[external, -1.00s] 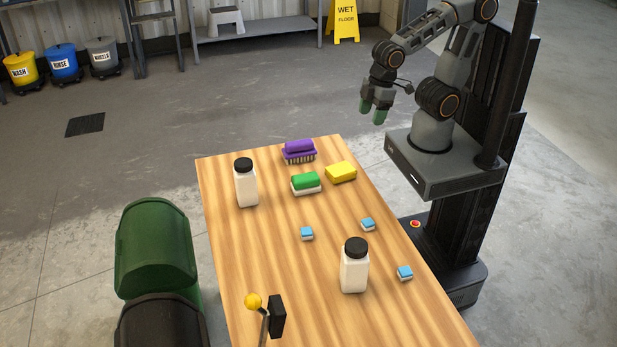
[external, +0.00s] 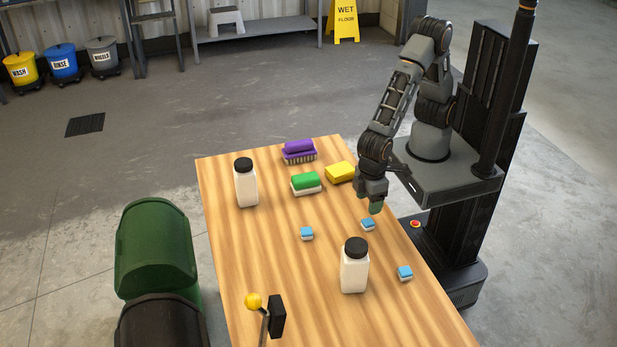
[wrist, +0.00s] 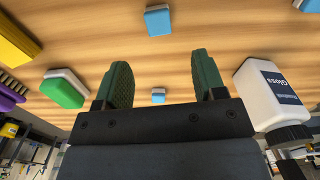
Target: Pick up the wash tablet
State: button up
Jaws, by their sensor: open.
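Three small blue-and-white wash tablets lie on the wooden table. The middle one (external: 367,224) is just below my gripper (external: 376,206); in the wrist view this tablet (wrist: 158,20) appears at the top centre. Another tablet (external: 307,233) lies to its left and shows between my fingers (wrist: 160,62) in the wrist view, farther off (wrist: 158,96). The third tablet (external: 404,273) is near the table's right edge, partly cut off in the wrist view (wrist: 308,5). My gripper's green fingers are apart and empty, above the table.
A white bottle with a black cap (external: 354,268) stands near the tablets; another bottle (external: 246,185) is farther back. A yellow sponge (external: 341,172), green-and-white sponge (external: 305,182) and purple brush (external: 299,151) lie behind. A yellow-knobbed lever (external: 254,301) is at the front.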

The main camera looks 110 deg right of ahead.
aim_at(366, 222)
jog(key=shift+f, duration=4.35)
jog(key=shift+c, duration=0.5)
jog(key=c, duration=0.9)
